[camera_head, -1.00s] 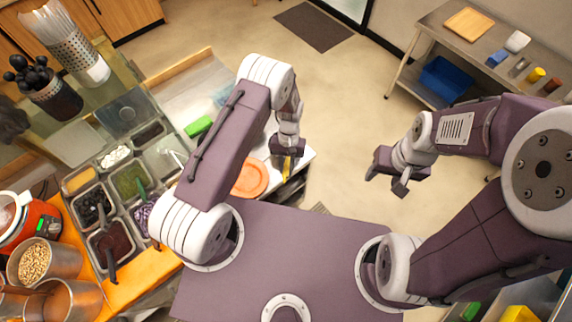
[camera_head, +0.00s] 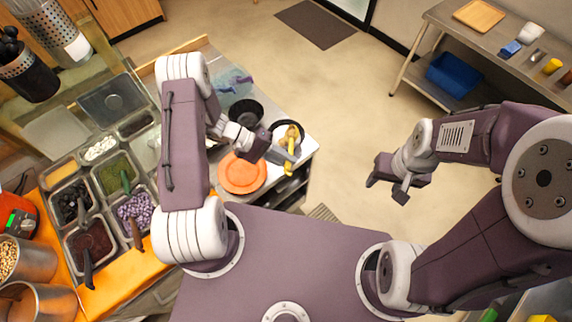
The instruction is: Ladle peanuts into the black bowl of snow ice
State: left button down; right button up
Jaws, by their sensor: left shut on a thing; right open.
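A black bowl (camera_head: 300,127) with pale contents stands at the far right corner of the counter. A yellow-handled utensil (camera_head: 292,146), seemingly the ladle, is over this bowl, with a tan patch beside it; whether the patch is peanuts I cannot tell. My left gripper (camera_head: 280,154) is shut on the yellow handle beside the bowl's near side. The grip itself is small and partly hidden. Peanuts (camera_head: 7,256) show in a steel pot (camera_head: 36,262) at the left edge, partly cut off. My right gripper (camera_head: 386,187) is open and empty over the floor, right of the counter.
Another black bowl (camera_head: 246,112) stands left of the first. An orange plate (camera_head: 242,174) lies nearer me. Topping tubs with spoons, including a purple one (camera_head: 136,212), fill the left. A steel shelf table (camera_head: 481,38) stands at the back right.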

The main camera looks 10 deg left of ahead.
pick_arm(q)
jog(key=t+h+b, duration=0.2)
jog(key=h+b, duration=0.1)
jog(key=b, duration=0.2)
jog(key=n+t+h+b, duration=0.1)
jog(key=t+h+b, duration=0.1)
jog(key=b, duration=0.3)
jog(key=a+f+n+t+h+b, duration=0.1)
jog(key=h+b, duration=0.3)
jog(key=b, duration=0.1)
jog(key=shift+s+t, duration=0.2)
jog(key=shift+t, duration=0.2)
